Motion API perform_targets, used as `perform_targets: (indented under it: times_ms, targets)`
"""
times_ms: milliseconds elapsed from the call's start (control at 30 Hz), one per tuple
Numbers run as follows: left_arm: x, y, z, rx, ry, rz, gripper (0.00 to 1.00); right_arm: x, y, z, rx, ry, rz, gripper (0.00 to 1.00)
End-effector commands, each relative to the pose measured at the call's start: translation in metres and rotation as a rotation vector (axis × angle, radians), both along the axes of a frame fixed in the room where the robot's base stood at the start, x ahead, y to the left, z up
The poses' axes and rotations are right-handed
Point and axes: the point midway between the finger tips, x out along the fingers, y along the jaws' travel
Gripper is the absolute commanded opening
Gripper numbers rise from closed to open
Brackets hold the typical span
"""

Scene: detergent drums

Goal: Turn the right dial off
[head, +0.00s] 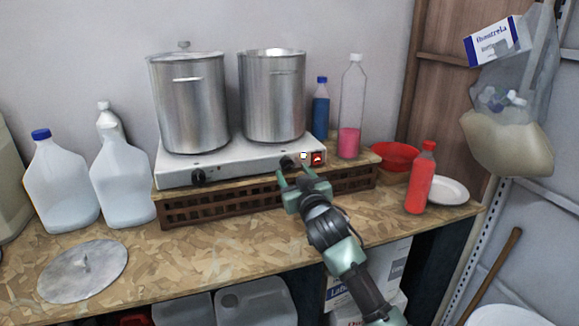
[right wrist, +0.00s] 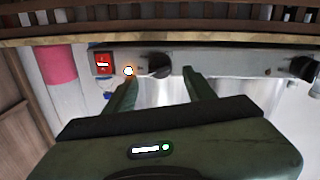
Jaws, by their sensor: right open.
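The silver two-burner hot plate (head: 232,160) has two black dials on its front. The right dial (head: 287,162) also shows in the upside-down right wrist view (right wrist: 155,64). My right gripper (head: 294,173) is open and empty, right in front of this dial. In the right wrist view its two fingers (right wrist: 160,74) lie either side of the dial; I cannot tell whether they touch it. A small light (right wrist: 128,71) beside the dial glows. The left dial (head: 199,177) is farther left. My left gripper is not in view.
Two steel pots (head: 190,105) (head: 272,98) stand on the hot plate, which rests on a brown slatted crate (head: 230,205). A red switch (head: 318,158) is right of the right dial. A red bottle (head: 420,180) stands at the right.

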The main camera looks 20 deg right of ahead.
Motion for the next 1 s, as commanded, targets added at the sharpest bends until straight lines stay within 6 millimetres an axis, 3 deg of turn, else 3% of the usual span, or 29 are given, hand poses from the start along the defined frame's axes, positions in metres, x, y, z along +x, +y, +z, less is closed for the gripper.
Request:
perform_targets:
  times_ms: [200, 567, 600, 800, 1000]
  targets:
    - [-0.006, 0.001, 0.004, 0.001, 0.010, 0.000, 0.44, 0.027, 0.000, 0.000, 0.002, 0.001, 0.001, 0.55]
    - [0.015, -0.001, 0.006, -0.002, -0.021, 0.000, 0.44, 0.034, 0.000, 0.000, 0.001, 0.000, 0.002, 0.55]
    - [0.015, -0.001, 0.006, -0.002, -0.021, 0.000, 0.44, 0.034, 0.000, 0.000, 0.001, 0.000, 0.002, 0.52]
    - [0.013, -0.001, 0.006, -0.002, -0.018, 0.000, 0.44, 0.034, 0.000, -0.001, 0.001, 0.001, 0.002, 0.00]
    - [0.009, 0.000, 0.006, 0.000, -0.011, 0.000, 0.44, 0.034, 0.000, 0.000, -0.007, 0.001, 0.002, 0.00]
